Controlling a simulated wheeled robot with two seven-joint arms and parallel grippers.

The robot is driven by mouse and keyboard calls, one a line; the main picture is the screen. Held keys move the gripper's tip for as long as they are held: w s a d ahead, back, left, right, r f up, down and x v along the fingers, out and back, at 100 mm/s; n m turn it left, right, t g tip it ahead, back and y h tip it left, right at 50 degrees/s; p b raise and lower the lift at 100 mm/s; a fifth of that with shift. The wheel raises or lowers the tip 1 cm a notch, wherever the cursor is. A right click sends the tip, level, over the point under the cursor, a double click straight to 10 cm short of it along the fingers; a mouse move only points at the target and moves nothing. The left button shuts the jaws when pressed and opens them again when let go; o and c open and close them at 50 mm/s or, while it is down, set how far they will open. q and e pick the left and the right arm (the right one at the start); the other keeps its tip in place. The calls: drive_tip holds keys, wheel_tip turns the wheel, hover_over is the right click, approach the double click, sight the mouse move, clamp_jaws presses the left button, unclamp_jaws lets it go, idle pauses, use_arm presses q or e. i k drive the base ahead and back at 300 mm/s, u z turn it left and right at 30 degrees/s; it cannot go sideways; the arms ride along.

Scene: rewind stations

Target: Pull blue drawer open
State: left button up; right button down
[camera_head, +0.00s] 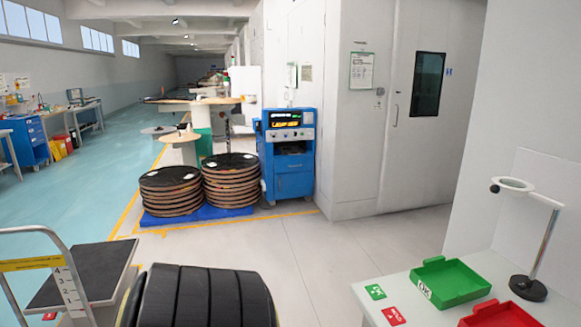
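A blue cabinet (288,160) with a lit display panel on top stands against the white wall in the middle distance. Its front has an open-looking recess and a door or drawer front (293,185) below, which looks shut. Another blue unit with drawers (31,140) stands under a workbench at the far left; its drawers look shut, but it is small in view. I cannot tell which of the two holds the task's drawer. Neither of my grippers is in view.
Stacks of dark discs (231,182) stand on a blue pallet left of the cabinet. A table with a green tray (450,282) is at right. The grey floor between is clear.

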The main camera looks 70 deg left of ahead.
sight(304, 162)
drive_tip(key=u, duration=2.8)
drive_tip(key=k, duration=0.45)
drive_tip(key=u, duration=0.65)
drive_tip(key=i, duration=0.65)
drive_tip(key=z, duration=0.55)
drive_tip(key=i, duration=2)
drive_tip(key=z, duration=0.6)
drive_tip(key=i, duration=4.3)
drive_tip(key=u, duration=0.3)
drive_tip(key=i, duration=1.6)
drive_tip(key=u, duration=0.2)
